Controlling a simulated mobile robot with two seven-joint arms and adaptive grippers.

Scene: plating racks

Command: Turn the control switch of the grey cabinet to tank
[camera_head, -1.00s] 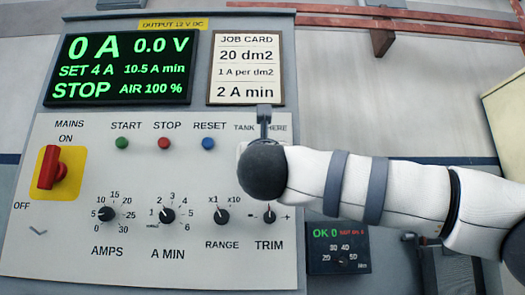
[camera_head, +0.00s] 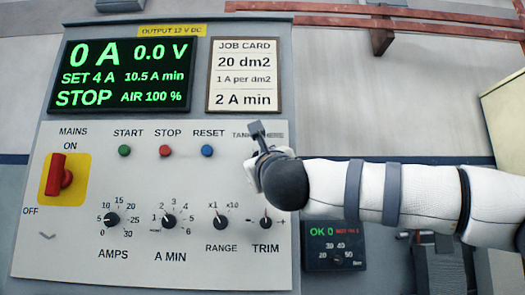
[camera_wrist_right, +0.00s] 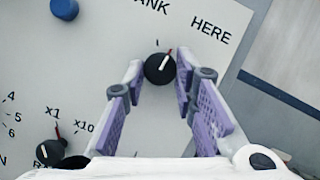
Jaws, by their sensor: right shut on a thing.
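The grey cabinet (camera_head: 120,270) fills the left of the head view, with a light control panel. The pointer leans up and to the right in that view; a small tick mark stands just above the knob, left of the pointer. My right gripper (camera_head: 257,150) is shut on the switch, its two purple-padded fingers (camera_wrist_right: 160,77) on either side. In the head view the gripper hides the switch and part of the labels. My left gripper is not in view.
The TRIM knob (camera_head: 265,223) and RANGE knob (camera_head: 221,222) sit below the gripper. The blue RESET button (camera_head: 207,151) is to its left, and the red mains switch (camera_head: 58,176) is far left. A small dark meter box (camera_head: 335,245) hangs below my right arm.

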